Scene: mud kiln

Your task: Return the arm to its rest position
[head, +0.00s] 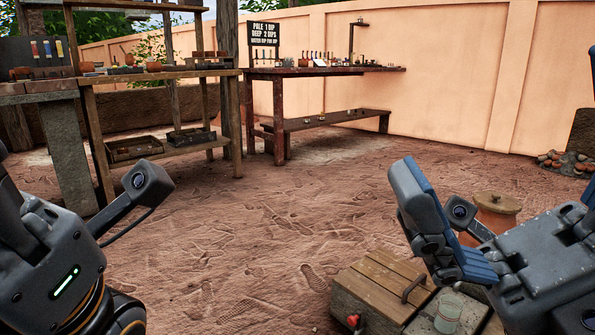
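My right gripper (428,215) is at the lower right, with a grey finger with blue pads standing spread out from its body. It appears open, and nothing shows in its grasp. It is above and in front of a wooden box, apart from the benches. My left arm comes in at the lower left, and its wrist part of the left gripper (62,250) shows with a small camera on a bracket. The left fingers are hidden or out of frame, so their state cannot be seen. No held object shows at either arm.
A wooden box (372,293) with a handled lid and a small jar (447,312) are below my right gripper. A lidded clay pot (496,212) stands behind it. A wooden shelf (160,76) and a workbench (325,72) stand at the back. The dirt floor (250,230) between is clear.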

